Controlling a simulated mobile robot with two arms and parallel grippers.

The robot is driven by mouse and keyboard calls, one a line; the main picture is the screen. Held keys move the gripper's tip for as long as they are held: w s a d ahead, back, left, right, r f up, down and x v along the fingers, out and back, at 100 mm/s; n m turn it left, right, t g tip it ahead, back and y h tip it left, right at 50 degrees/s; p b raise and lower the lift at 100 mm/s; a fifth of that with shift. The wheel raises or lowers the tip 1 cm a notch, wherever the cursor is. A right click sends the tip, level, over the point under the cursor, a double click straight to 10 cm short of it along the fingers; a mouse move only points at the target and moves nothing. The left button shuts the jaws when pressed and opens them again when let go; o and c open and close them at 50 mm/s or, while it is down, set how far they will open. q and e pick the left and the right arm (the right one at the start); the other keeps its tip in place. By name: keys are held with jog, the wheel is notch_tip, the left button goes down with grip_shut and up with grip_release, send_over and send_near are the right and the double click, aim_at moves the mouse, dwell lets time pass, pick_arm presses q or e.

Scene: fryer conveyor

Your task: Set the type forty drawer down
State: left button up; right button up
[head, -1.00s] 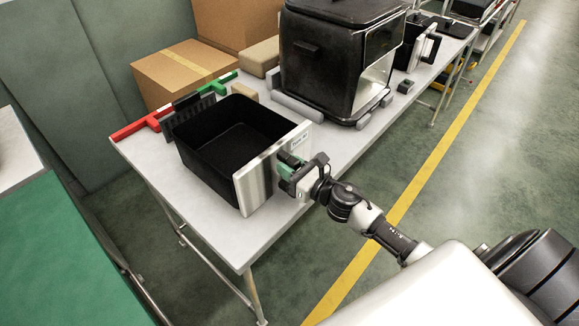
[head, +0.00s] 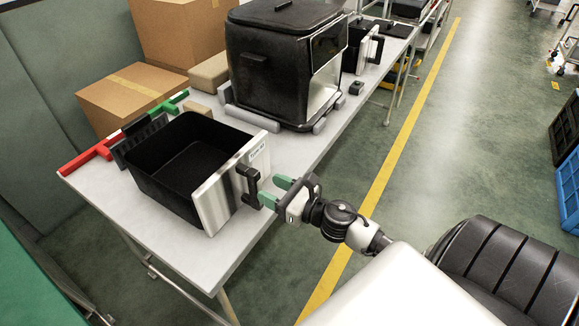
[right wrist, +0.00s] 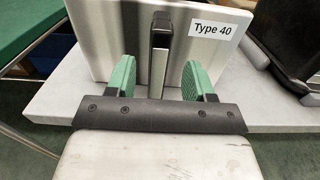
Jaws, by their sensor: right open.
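The type forty drawer (head: 218,203) is a black open bin with a silver front and a black handle (head: 249,186). It sits upright on the grey table (head: 237,257), near its left end. Its "Type 40" label (right wrist: 217,29) is readable in the right wrist view. My right gripper (head: 275,192) is open and empty, just off the drawer's front at the handle. In the right wrist view its green fingers (right wrist: 161,80) stand apart, one on each side of the handle, without touching it. My left gripper does not show.
A black fryer (head: 275,70) stands behind the drawer, with a second drawer (head: 361,50) beyond it. Red (head: 90,158) and green (head: 168,106) bars lie along the table's far edge. Cardboard boxes (head: 130,97) stand behind.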

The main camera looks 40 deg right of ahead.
jog(key=b+v, duration=0.1)
jog(key=v, duration=0.4)
jog(key=s+d+f+m+g+h, duration=0.1)
jog(key=s+f+m+g+h, duration=0.15)
jog(key=f+m, duration=0.65)
jog(key=s+d+f+m+g+h, duration=0.25)
jog(key=f+m, duration=0.25)
jog(key=f, duration=0.7)
jog(key=s+d+f+m+g+h, duration=0.1)
jog(key=s+f+m+h, duration=0.15)
jog(key=f+m, duration=0.65)
jog(key=s+a+f+m+g, duration=0.3)
jog(key=s+a+f+m, duration=0.1)
jog(key=s+f, duration=0.3)
jog(key=s+a+f+m+g+y, duration=0.1)
jog(key=s+a+f+m+g, duration=0.2)
jog(key=s, duration=0.7)
jog(key=s+a+f+m+g, duration=0.4)
jog(key=s+f+m, duration=0.3)
jog(key=s+f, duration=0.2)
jog(key=shift+s+a+f+m, duration=0.3)
jog(key=shift+s+f, duration=0.05)
jog(key=shift+f, duration=0.5)
jog(key=shift+c, duration=1)
jog(key=shift+s, duration=0.1)
